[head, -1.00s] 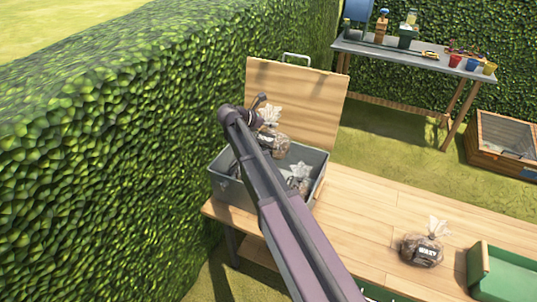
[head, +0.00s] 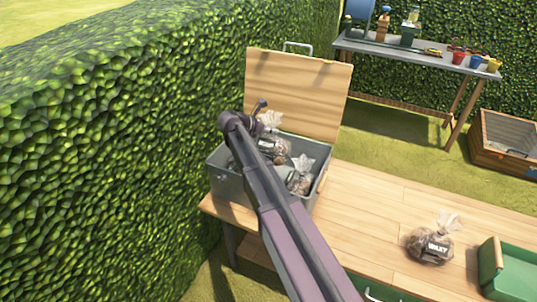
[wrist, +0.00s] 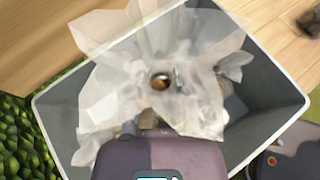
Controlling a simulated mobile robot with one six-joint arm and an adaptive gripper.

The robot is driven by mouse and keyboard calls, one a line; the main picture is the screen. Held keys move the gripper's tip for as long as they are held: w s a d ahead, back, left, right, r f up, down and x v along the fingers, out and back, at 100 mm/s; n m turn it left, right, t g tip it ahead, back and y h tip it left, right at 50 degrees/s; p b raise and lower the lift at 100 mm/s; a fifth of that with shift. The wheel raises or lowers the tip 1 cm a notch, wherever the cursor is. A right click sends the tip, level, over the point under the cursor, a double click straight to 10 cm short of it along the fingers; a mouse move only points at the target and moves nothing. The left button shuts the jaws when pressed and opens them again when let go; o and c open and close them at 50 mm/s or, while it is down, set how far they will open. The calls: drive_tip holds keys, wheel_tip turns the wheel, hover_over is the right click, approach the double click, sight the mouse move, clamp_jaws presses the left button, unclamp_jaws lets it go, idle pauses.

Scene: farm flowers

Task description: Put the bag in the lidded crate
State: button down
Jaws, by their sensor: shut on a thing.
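The lidded crate (head: 228,184) is a grey box at the far left end of the wooden bench, its wooden lid (head: 300,90) standing open at the back. My gripper (head: 264,116) is over the crate, shut on the top of a clear bag with brown contents and a dark label (head: 272,150). That bag hangs upright, its lower part at rim level or inside; its base is hidden. Another bag (head: 301,181) is in the crate beside it. In the wrist view the held bag's plastic (wrist: 165,50) spreads over the crate's opening, within its grey walls (wrist: 275,100).
A third bag, labelled WAXY (head: 430,247), stands on the bench (head: 375,208). A green tray (head: 515,275) is at its right. A hedge (head: 110,150) runs close along the crate's left. A table with pots and tools (head: 400,50) stands behind.

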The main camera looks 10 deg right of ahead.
sight(271, 147)
drive_tip(key=shift+f+b, duration=3.8)
drive_tip(key=shift+f, duration=0.65)
drive_tip(key=shift+f+b, duration=3.25)
drive_tip(key=shift+b, duration=0.15)
drive_tip(key=shift+f+b, duration=0.6)
drive_tip(key=shift+c, duration=1.9)
unclamp_jaws()
drive_tip(key=shift+s, duration=0.1)
